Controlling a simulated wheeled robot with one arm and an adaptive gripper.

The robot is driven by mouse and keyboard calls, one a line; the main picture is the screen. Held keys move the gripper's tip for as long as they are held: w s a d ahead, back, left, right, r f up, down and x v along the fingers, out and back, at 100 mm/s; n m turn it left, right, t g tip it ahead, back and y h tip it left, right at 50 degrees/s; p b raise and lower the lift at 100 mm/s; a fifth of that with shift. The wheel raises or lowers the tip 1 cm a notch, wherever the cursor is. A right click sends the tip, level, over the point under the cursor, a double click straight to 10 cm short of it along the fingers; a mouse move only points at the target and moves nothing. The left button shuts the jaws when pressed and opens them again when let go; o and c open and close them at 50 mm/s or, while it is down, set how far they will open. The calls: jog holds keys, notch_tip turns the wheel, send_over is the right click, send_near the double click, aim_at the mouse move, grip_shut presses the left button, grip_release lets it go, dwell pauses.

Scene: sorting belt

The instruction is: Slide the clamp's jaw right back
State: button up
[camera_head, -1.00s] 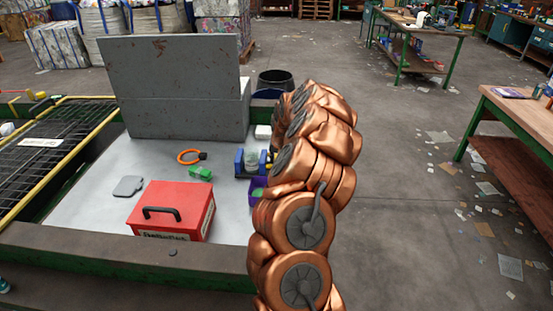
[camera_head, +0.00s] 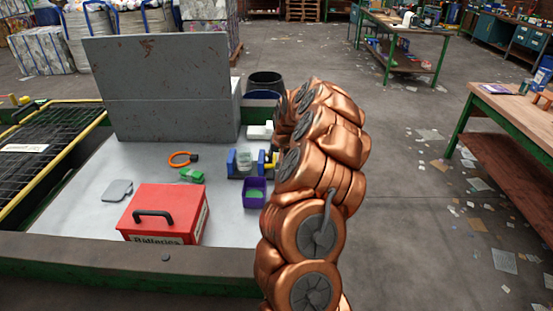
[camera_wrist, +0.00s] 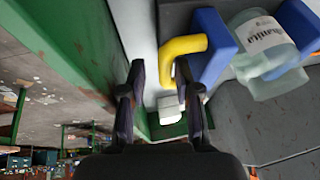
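The blue clamp (camera_head: 232,162) stands on the pale work surface in the head view, with a clear labelled jar (camera_head: 246,163) between its jaws. In the wrist view, one blue jaw (camera_wrist: 212,45) and the other blue jaw (camera_wrist: 297,38) are on either side of the jar (camera_wrist: 262,48). A bent yellow handle (camera_wrist: 184,46) sticks out from the nearer jaw. My gripper (camera_wrist: 160,68) is open, and the handle's bent end appears between its fingertips. I cannot tell whether they touch. In the head view my arm hides the gripper.
A red battery box (camera_head: 166,212), purple bin (camera_head: 254,193), green item (camera_head: 192,175), orange ring (camera_head: 182,159) and grey plate (camera_head: 117,190) share the surface. A tall grey panel (camera_head: 157,88) stands behind. A white object (camera_wrist: 169,108) lies beyond my fingers.

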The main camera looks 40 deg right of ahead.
jog(key=shift+o, duration=0.2)
jog(key=shift+w+r, duration=0.1)
jog(key=shift+r, duration=0.4)
notch_tip(320, 180, up, 9)
jog(key=shift+a, duration=0.15)
dwell(0.5)
jog(key=s+a+r+n+g+y, duration=0.1)
jog(key=s+a+r+n, duration=0.1)
jog(key=a, duration=0.8)
jog(key=s+a+r+n+y, duration=0.1)
jog(key=s+a+r+n, duration=0.15)
jog(key=a, duration=0.75)
jog(key=s+a+r+n+g+y, duration=0.1)
jog(key=s+a+r+n, duration=0.15)
jog(key=a, duration=0.75)
jog(key=s+a+f+n+g, duration=0.1)
jog(key=s+a, duration=0.3)
jog(key=s, duration=0.6)
jog(key=s+a+f+g, duration=0.1)
jog(key=s+a, duration=0.3)
jog(key=s, duration=0.6)
jog(key=s+a+f+n+g+h, duration=0.1)
jog(key=s+a+f+g, duration=0.1)
jog(key=s, duration=0.8)
jog(key=shift+a+f+n, duration=0.3)
jog(key=shift+a+f, duration=0.35)
jog(key=shift+a, duration=0.4)
